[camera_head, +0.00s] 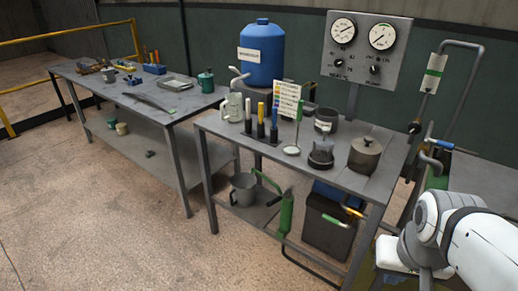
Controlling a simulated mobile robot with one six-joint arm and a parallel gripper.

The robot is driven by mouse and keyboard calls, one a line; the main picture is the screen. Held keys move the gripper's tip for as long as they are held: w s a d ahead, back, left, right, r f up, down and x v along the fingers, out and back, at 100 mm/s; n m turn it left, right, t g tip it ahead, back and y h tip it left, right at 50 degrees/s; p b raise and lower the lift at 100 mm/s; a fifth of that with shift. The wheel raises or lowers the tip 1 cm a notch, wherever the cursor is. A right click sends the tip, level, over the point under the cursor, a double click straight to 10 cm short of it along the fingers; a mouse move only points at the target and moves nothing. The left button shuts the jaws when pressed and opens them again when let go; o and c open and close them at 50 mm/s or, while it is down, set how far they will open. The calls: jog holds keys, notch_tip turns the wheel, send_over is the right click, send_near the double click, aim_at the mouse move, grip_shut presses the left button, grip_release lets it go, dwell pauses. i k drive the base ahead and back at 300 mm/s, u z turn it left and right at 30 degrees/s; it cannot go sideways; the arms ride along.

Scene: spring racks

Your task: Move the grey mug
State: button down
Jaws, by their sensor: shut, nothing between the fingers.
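A grey mug-like vessel (243,188) with an open top stands on the lower shelf of the nearer table, near its left end. A darker grey mug-like vessel (326,121) with a pale label stands on that table's top, toward the back. I cannot tell for sure which one is the task's grey mug. My white and grey arm shows at the lower right, beside the nearer table's right end and well apart from both vessels. The fingers of my gripper do not show.
The nearer tabletop holds a lidded pot (365,154), a dark kettle-like vessel (321,153), upright coloured handles and a sign (288,99). A longer table (185,102) stands left. Open floor (110,220) lies in front.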

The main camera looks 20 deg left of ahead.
aim_at(243, 185)
jog(key=u, duration=0.55)
jog(key=i, duration=1.4)
jog(key=u, duration=1.15)
jog(key=i, duration=0.55)
jog(key=u, duration=0.35)
jog(key=k, duration=0.85)
jog(key=u, duration=0.2)
jog(key=i, duration=0.85)
jog(key=z, duration=0.1)
